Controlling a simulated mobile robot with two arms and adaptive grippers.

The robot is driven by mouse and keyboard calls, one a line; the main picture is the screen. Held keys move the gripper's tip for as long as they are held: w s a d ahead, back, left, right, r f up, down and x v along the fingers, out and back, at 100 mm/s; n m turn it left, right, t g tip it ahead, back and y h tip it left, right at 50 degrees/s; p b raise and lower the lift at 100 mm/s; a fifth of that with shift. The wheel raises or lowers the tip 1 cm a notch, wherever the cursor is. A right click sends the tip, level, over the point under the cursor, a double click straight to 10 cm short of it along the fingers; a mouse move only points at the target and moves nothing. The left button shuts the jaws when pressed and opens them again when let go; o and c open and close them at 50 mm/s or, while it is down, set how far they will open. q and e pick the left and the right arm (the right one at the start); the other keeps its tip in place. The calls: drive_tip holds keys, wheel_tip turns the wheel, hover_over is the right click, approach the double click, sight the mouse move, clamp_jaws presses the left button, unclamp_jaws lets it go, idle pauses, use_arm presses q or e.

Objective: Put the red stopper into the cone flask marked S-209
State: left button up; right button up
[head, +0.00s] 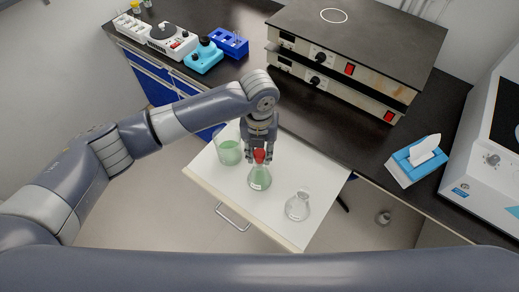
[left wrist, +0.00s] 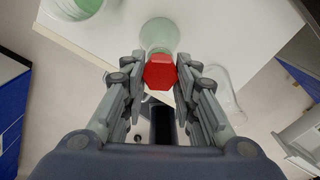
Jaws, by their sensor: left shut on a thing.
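The red stopper (head: 259,156) is between the fingertips of my left gripper (head: 261,150), which is shut on it. It also shows in the left wrist view (left wrist: 160,72) as a red hexagonal top between both fingers. The stopper is at the mouth of a cone flask with green liquid (head: 260,179), standing upright on the white pulled-out board. I cannot tell whether the stopper is seated in the neck or just above it. The flask has a small label, too small to read. My right gripper is not in view.
A beaker with green liquid (head: 229,152) stands just left of the green flask. The white board (head: 215,177) has free room at its front left. Hot plates (head: 330,75), a blue tissue box (head: 415,160) and small devices stand on the dark bench behind.

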use_arm(q)
drive_tip(key=shift+f+b, duration=0.4)
drive_tip(key=shift+f, duration=0.4)
drive_tip(key=o, duration=0.8)
drive_tip(key=shift+c, duration=0.2)
drive_tip(key=shift+r, duration=0.15)
wheel_tip(320, 180, up, 12)
idle(0.4)
